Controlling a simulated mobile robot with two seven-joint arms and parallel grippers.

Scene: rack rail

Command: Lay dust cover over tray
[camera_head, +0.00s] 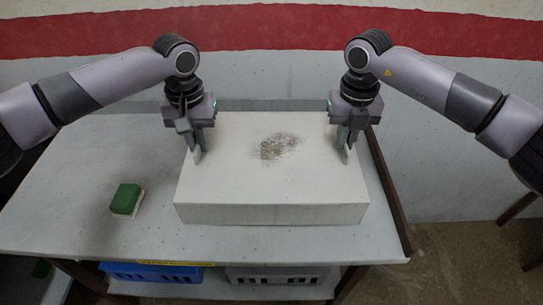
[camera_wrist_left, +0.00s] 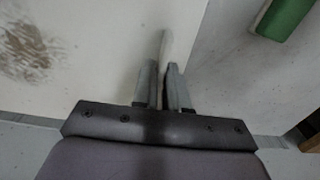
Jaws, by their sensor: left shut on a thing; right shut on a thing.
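The dust cover (camera_head: 235,185) is a broad white box-like lid with a dark speckled smudge on its top. It sits at the middle of the table, and no tray shows; whatever is under it is hidden. My left gripper (camera_head: 196,154) is shut on the cover at its left side. In the left wrist view the fingers (camera_wrist_left: 163,85) pinch a thin pale upright piece at the edge of the cover (camera_wrist_left: 100,50). My right gripper (camera_head: 349,150) is shut on the cover at its right side. I cannot tell whether the cover touches the table.
A green block with a pale underside (camera_head: 126,198) lies on the table (camera_head: 75,200) left of the cover; it also shows in the left wrist view (camera_wrist_left: 283,16). A blue crate (camera_head: 152,273) and a grey crate (camera_head: 278,275) are below the tabletop. The table's left part is mostly clear.

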